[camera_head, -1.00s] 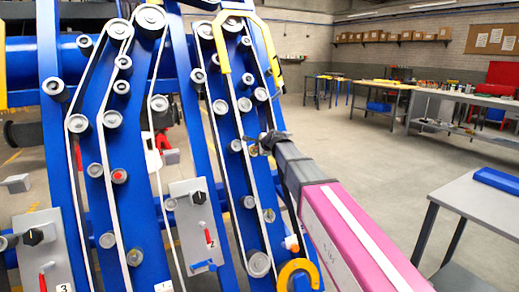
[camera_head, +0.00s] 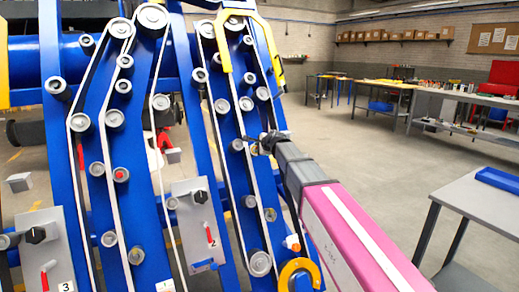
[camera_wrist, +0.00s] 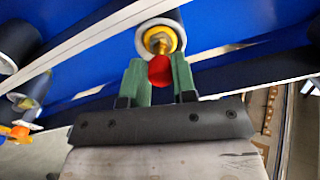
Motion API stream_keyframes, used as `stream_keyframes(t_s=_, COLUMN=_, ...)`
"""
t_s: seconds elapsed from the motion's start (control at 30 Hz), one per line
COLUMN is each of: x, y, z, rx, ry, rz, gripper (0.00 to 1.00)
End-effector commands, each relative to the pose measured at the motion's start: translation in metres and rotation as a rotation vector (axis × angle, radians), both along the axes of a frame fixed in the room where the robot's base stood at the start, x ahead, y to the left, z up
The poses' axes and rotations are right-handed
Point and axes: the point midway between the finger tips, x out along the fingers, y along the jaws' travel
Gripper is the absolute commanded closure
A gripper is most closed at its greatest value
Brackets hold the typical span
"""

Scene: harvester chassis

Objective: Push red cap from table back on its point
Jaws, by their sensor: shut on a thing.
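The red cap (camera_wrist: 159,70) is between the green fingers of my gripper (camera_wrist: 158,76), which is shut on it. In the wrist view, just beyond the cap, is a roller (camera_wrist: 161,36) with a yellow ring and a metal centre on the blue chassis. The cap overlaps the lower part of that roller's centre; I cannot tell whether they touch. In the head view my gripper (camera_head: 262,142) is at the right-hand blue plate, and the cap in it is too small to make out. Another roller has a red centre (camera_head: 120,174).
White belts and several grey rollers run close around my gripper on the blue plates (camera_head: 75,170). A yellow bracket (camera_head: 223,45) arches above. Grey panels with red levers (camera_head: 211,236) stand at lower left. A grey table (camera_head: 480,205) with a blue tray (camera_head: 498,178) is at right.

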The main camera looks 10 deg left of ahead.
Motion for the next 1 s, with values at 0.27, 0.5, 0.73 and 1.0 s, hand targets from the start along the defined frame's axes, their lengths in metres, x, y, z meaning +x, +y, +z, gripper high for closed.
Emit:
stream_keyframes(t_s=0.27, x=0.0, y=0.0, z=0.0, rx=0.0, ry=0.0, rz=0.0, gripper=0.96)
stream_keyframes(t_s=0.5, x=0.0, y=0.0, z=0.0, rx=0.0, ry=0.0, rz=0.0, gripper=0.96)
stream_keyframes(t_s=0.73, x=0.0009, y=0.0006, z=-0.0004, rx=0.0, ry=0.0, rz=0.0, gripper=0.96)
stream_keyframes(t_s=1.0, x=0.0048, y=0.0035, z=-0.0031, rx=0.0, ry=0.0, rz=0.0, gripper=0.96)
